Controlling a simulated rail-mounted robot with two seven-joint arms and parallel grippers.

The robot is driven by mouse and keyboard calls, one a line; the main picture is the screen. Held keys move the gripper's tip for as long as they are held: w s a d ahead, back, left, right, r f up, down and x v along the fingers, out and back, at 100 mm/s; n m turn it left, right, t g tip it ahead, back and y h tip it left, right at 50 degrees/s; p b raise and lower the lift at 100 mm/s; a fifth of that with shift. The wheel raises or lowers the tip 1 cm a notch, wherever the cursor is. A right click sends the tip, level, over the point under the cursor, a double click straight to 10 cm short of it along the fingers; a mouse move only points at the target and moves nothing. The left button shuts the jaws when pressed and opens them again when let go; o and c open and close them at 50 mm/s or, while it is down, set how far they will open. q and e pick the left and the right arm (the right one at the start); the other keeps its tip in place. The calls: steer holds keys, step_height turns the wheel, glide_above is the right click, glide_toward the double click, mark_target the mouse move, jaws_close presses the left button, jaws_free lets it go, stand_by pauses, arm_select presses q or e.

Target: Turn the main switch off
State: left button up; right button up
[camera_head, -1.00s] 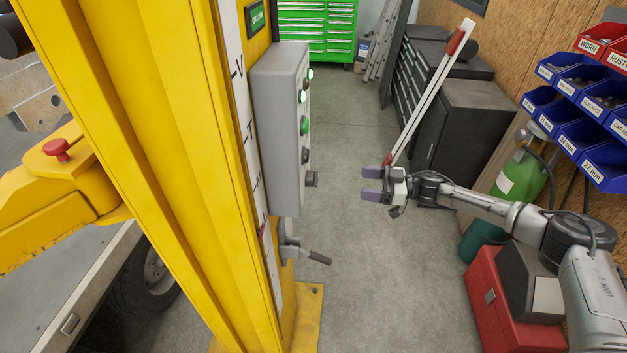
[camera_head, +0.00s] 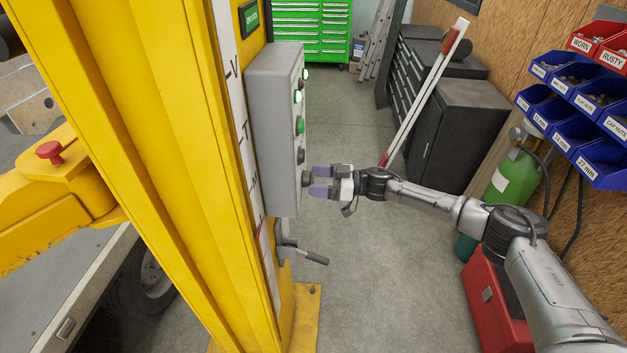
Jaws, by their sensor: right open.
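A grey control box (camera_head: 275,130) is fixed to the side of the yellow post. Its right face carries lit green lamps, a green button (camera_head: 300,125) and a black button (camera_head: 301,156). A dark knob (camera_head: 306,179), the lowest control on that face, looks like the main switch. My right gripper (camera_head: 314,181) is open, with its purple fingertips at the knob, one above and one below. The fingers partly hide the knob, and I cannot tell whether they touch it. My left gripper is not in view.
The yellow post (camera_head: 180,150) stands close to the left. A lever handle (camera_head: 314,258) sticks out below the box. Dark cabinets (camera_head: 455,135), blue bins (camera_head: 570,95), a green cylinder (camera_head: 512,180) and a red toolbox (camera_head: 493,310) are on the right. The middle floor is clear.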

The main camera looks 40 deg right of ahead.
steer(key=shift+w+a, duration=0.4)
steer(key=shift+a, duration=0.1)
steer(key=shift+c, duration=0.4)
steer(key=c, duration=0.8)
